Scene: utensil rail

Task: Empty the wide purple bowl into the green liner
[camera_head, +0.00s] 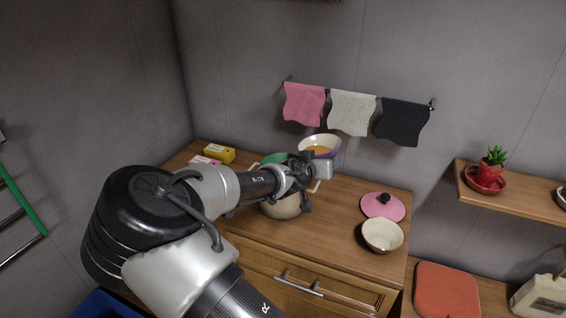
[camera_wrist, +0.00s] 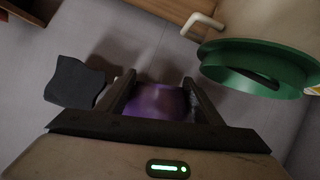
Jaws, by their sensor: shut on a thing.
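The wide purple bowl (camera_head: 334,153) is up off the counter behind my gripper in the head view, roughly upright, with orange-brown contents showing inside its pale interior. In the wrist view the purple bowl (camera_wrist: 155,101) sits between the two fingers of my gripper (camera_wrist: 158,84), which is shut on it. The green liner (camera_head: 272,158) lines the mouth of a cream pot (camera_head: 280,209), left of the bowl and partly hidden by my arm. In the wrist view the green liner (camera_wrist: 255,55) is to the right, apart from the bowl.
A pink lid (camera_head: 383,206) and a small cream bowl (camera_head: 382,236) stand on the right of the wooden counter (camera_head: 318,236). Yellow (camera_head: 219,154) and pink boxes lie at the back left. Pink, white and dark cloths (camera_head: 403,122) hang from the wall rail.

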